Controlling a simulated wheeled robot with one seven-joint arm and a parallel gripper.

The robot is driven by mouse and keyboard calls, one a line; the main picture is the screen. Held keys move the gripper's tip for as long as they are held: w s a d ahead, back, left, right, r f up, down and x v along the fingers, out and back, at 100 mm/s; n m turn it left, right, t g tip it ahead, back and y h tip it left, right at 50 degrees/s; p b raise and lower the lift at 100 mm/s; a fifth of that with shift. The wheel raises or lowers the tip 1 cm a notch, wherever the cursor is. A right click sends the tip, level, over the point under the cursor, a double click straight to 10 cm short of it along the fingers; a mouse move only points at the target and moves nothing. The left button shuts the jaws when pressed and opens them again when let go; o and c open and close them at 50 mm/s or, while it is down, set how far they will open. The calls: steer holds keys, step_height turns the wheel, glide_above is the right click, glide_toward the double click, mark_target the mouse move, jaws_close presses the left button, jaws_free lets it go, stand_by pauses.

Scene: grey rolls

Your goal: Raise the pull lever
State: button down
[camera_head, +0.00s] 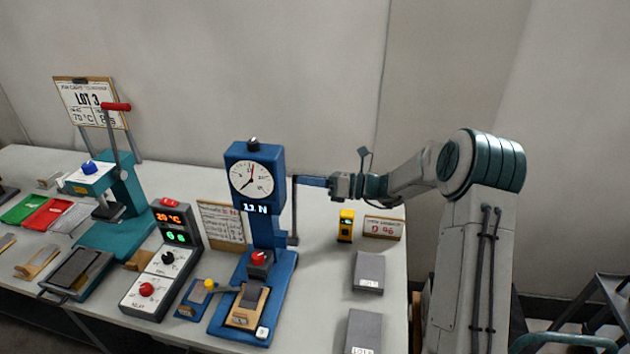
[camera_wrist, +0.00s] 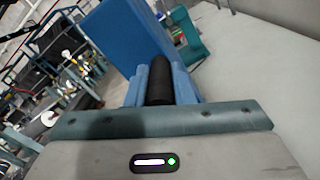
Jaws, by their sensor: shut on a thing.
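The blue test stand (camera_head: 255,185) with a round dial and a "11 N" readout stands in the middle of the table. Its dark lever rod (camera_head: 294,215) runs upright along its right side. My gripper (camera_head: 312,181) reaches in from the right at dial height and is shut at the rod's upper end. In the wrist view, my blue fingers (camera_wrist: 160,88) close on both sides of the black lever grip (camera_wrist: 158,68). The stand's blue body (camera_wrist: 122,45) is just beyond. The fingers hide part of the grip in the head view.
A teal press (camera_head: 125,185) with a red-handled lever (camera_head: 116,107) stands at left. A control box (camera_head: 165,262) is between them. A small yellow device (camera_head: 346,226), a label card (camera_head: 382,228) and grey blocks (camera_head: 369,272) lie at right. A wall is behind.

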steer(key=shift+d+f, duration=0.1)
steer(key=shift+f, duration=0.15)
steer(key=c, duration=1.3)
jaws_free()
steer(key=shift+o, duration=0.2)
steer(key=shift+w, duration=0.1)
steer(key=shift+r, duration=0.1)
steer(key=b+v, duration=0.3)
steer(key=v, duration=1.1)
